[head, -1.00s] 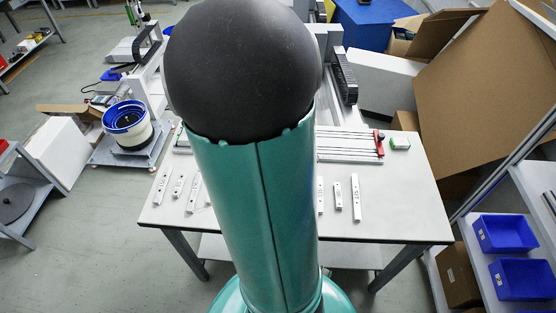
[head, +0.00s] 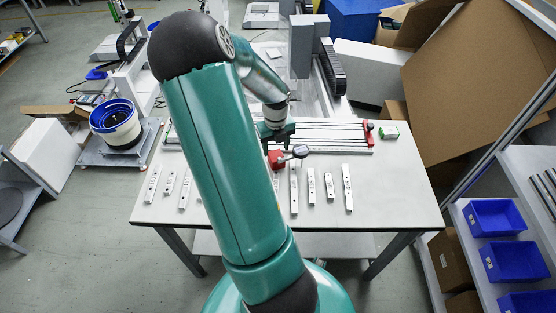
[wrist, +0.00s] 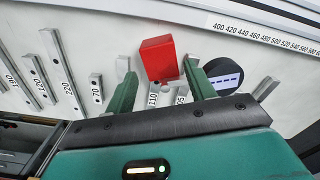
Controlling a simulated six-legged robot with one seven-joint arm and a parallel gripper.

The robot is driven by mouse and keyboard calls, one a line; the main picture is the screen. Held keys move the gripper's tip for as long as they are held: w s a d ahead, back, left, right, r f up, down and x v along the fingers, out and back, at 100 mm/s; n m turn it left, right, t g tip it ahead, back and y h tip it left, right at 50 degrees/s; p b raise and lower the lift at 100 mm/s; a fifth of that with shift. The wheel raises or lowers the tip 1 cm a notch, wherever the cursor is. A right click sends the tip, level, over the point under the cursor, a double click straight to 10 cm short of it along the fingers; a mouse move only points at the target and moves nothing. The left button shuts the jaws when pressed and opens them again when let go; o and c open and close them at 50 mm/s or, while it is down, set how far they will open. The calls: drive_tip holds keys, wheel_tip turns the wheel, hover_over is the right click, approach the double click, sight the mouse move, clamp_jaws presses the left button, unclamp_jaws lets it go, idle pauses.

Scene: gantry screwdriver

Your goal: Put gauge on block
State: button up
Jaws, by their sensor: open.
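The gauge shows in the head view as a red body (head: 276,159) with a dark round dial (head: 300,151), on the table among the bars. In the wrist view the red body (wrist: 159,58) lies ahead of my gripper (wrist: 160,72), with the dial (wrist: 223,76) to the right. My gripper's green fingers are open, one on each side of the red body's lower part, and not closed on it. In the head view my gripper (head: 277,132) is just beyond the gauge. Numbered bar blocks lie in a row, including 220 (wrist: 62,70) and 70 (wrist: 96,88); the 110 bar is partly hidden.
A long rail fixture (head: 335,138) with a red clamp (head: 369,133) runs along the table's back. The table's front right (head: 390,200) is clear. Blue bins (head: 495,218) stand on the right shelf.

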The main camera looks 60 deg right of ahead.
sight(277, 155)
wheel_tip(277, 155, down, 6)
drive_tip(key=shift+s, duration=0.1)
drive_tip(key=c, duration=1)
clamp_jaws()
drive_tip(key=shift+r, duration=0.15)
